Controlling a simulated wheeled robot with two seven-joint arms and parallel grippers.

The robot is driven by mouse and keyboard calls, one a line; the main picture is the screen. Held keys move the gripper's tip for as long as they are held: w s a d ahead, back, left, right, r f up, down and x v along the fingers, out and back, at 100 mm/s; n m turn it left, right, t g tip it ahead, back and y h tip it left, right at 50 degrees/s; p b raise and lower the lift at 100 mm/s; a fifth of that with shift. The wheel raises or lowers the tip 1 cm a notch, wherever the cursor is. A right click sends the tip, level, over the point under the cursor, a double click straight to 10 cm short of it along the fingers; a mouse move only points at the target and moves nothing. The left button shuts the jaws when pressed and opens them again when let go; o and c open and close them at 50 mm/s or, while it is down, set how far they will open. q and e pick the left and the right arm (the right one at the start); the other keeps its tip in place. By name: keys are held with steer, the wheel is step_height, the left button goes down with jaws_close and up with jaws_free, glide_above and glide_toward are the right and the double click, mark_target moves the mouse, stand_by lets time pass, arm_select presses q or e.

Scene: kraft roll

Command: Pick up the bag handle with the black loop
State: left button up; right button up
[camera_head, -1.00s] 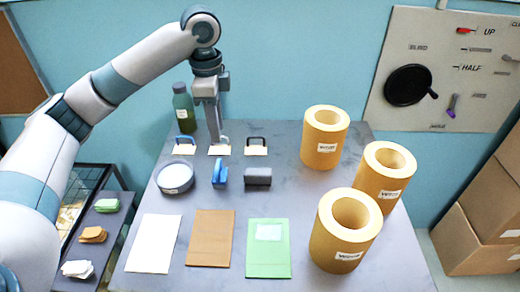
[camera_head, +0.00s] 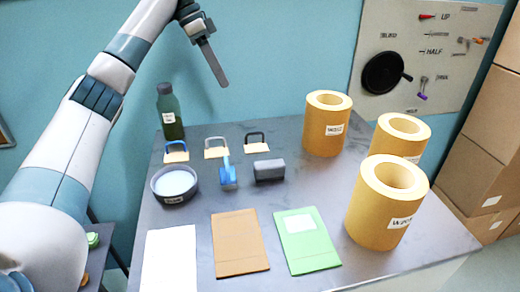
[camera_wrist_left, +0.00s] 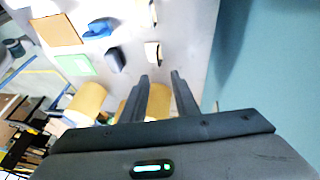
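The bag handle with the black loop (camera_head: 256,147) is at the back of the grey table, the rightmost of three handles on tan cards. It also shows in the left wrist view (camera_wrist_left: 153,54), beyond my fingertips. The grey-loop handle (camera_head: 216,152) is in the middle and the blue-loop handle (camera_head: 176,156) at the left. My left gripper (camera_head: 222,84) is raised above and behind the handles, apart from them. Its two fingers (camera_wrist_left: 160,77) stand apart with nothing held between them. My right gripper is not in view.
Three yellow kraft rolls, one at the front (camera_head: 383,218), stand on the right. A green bottle (camera_head: 169,115) stands at the back left. A round dish (camera_head: 174,186), blue tool (camera_head: 227,177) and dark block (camera_head: 269,170) lie before the handles. Flat sheets lie in front.

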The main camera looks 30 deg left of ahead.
arm_select(q)
steer(key=shift+d, duration=0.1)
